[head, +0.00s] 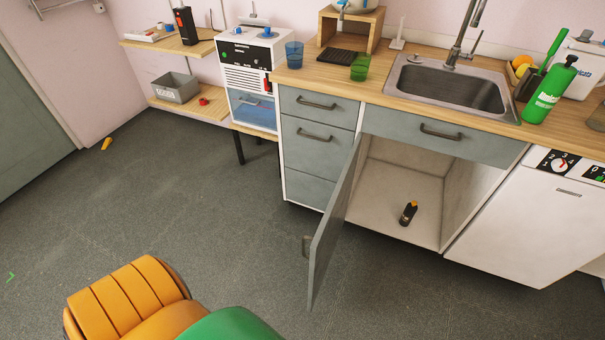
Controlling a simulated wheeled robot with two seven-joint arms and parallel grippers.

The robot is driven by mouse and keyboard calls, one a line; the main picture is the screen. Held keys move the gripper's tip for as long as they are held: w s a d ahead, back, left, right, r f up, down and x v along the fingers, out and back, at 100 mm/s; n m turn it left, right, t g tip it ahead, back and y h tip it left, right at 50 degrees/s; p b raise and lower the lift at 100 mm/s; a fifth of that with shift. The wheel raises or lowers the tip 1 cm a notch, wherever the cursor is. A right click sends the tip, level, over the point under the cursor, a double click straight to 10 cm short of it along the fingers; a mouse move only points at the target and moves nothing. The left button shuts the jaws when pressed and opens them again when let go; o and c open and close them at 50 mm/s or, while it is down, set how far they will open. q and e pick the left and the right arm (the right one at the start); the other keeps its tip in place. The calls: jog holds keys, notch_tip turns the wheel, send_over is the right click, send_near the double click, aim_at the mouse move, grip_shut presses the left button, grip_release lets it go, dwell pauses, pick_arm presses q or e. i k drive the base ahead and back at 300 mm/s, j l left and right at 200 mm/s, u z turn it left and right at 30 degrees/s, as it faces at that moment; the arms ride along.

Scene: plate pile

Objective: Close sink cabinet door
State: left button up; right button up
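The sink cabinet door (333,228) is grey and stands wide open. It is hinged at the left side of the cabinet opening and swings out toward me, seen nearly edge-on. Its handle (306,246) shows on the left face near the free edge. The open sink cabinet (385,192) is pale inside, and a small dark bottle with an orange top (408,214) stands on its floor. The sink (450,88) is set in the counter above. Neither of my grippers is in view, and no gripper touches the visible part of the door.
Grey drawers (318,148) are left of the cabinet and a white appliance (525,220) is right of it. The floor (215,205) left of the door is mostly clear. A small orange item (106,143) lies far left on the floor.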

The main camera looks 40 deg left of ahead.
aim_at(323, 244)
jog(key=j, duration=0.75)
jog(key=k+j, duration=0.1)
jog(key=j, duration=0.65)
